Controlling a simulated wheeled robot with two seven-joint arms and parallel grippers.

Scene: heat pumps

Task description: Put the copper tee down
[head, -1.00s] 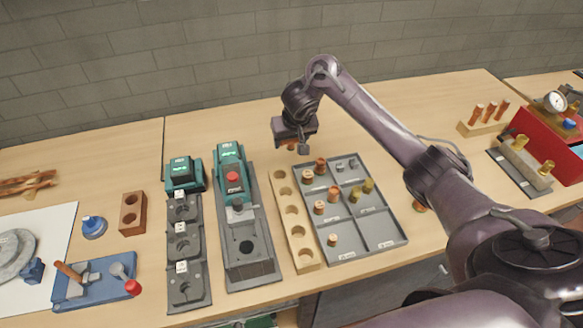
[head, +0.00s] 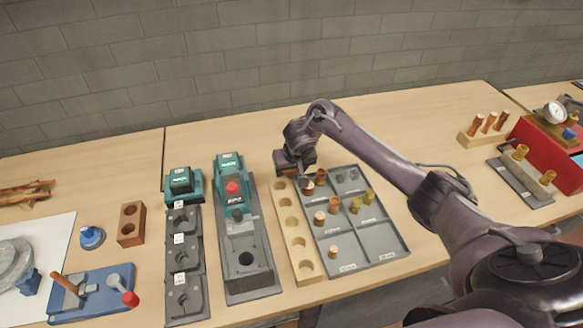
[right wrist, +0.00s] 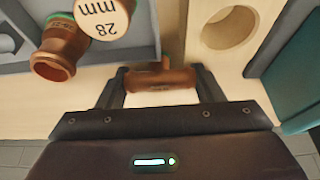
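The copper tee (right wrist: 160,82) lies crosswise between the two fingers of my right gripper (right wrist: 160,90) in the right wrist view, its short branch pointing up in the picture. The fingers close on its two ends. In the head view my right gripper (head: 294,168) is low over the back left corner of the grey compartment tray (head: 382,243), by the far end of the pale wooden hole block (head: 307,270). The tee cannot be made out clearly there. Whether it touches the table is unclear. My left gripper is out of view.
The tray holds several copper, brass and grey fittings; a copper one marked 28 mm (right wrist: 98,18) is close to the tee in the right wrist view. The teal machine (head: 230,165) stands left of the block. Bare table shows between tray and block in the wrist view.

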